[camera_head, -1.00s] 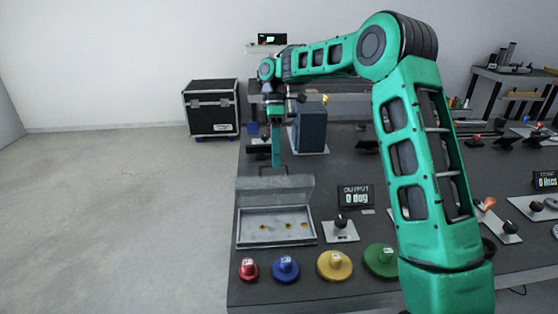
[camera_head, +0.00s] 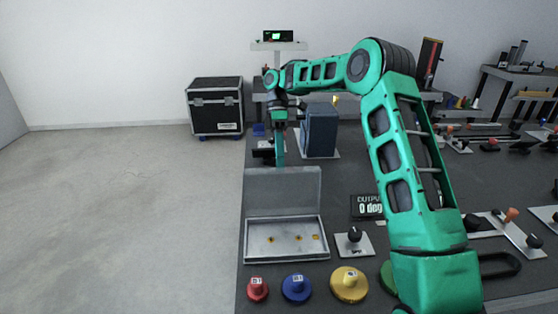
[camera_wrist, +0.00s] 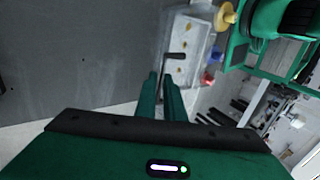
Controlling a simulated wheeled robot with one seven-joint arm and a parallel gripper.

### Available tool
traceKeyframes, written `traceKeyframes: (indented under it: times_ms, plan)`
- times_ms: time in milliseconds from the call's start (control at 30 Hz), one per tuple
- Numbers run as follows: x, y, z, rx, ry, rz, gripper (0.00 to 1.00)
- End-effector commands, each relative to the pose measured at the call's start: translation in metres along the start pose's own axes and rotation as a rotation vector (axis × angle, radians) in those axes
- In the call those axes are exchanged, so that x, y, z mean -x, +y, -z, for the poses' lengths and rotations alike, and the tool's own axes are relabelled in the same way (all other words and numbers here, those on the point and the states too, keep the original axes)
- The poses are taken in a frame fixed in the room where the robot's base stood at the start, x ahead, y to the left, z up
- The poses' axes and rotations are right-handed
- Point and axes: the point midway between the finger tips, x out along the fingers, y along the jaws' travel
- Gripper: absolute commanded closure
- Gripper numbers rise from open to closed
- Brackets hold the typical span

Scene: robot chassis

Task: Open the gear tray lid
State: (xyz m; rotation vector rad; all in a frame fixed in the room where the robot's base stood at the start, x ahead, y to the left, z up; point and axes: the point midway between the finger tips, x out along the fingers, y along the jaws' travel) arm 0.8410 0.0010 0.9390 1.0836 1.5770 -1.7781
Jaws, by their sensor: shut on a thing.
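The gear tray (camera_head: 248,240) is a grey open box on the dark bench, with small brass pegs on its floor. Its grey lid (camera_head: 283,192) stands roughly upright along the tray's far edge, showing its inner face. My gripper (camera_head: 280,163) is at the lid's top edge, fingers pointing down, behind or at the rim. The exact finger contact is partly hidden.
Red (camera_head: 257,289), blue (camera_head: 296,288) and yellow (camera_head: 349,284) knobbed gears sit in front of the tray, with a green one (camera_head: 387,277) partly hidden by my arm. An output display (camera_head: 367,206) and a dial plate (camera_head: 354,243) stand right. A blue-grey block (camera_head: 321,132) stands behind.

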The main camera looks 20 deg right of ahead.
Motion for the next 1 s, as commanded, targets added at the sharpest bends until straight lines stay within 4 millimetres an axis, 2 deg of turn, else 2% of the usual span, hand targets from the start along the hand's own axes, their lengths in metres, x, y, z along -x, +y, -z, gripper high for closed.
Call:
traceKeyframes:
  times_ms: [600,633,700,1000]
  plan:
    - [0.007,0.005,-0.011,-0.012,0.011,0.016,1.00]
    - [0.007,0.005,-0.011,-0.012,0.010,0.016,0.88]
    - [0.006,0.005,-0.011,-0.013,0.010,0.017,0.72]
    - [0.004,0.005,-0.010,-0.011,0.008,0.022,0.72]
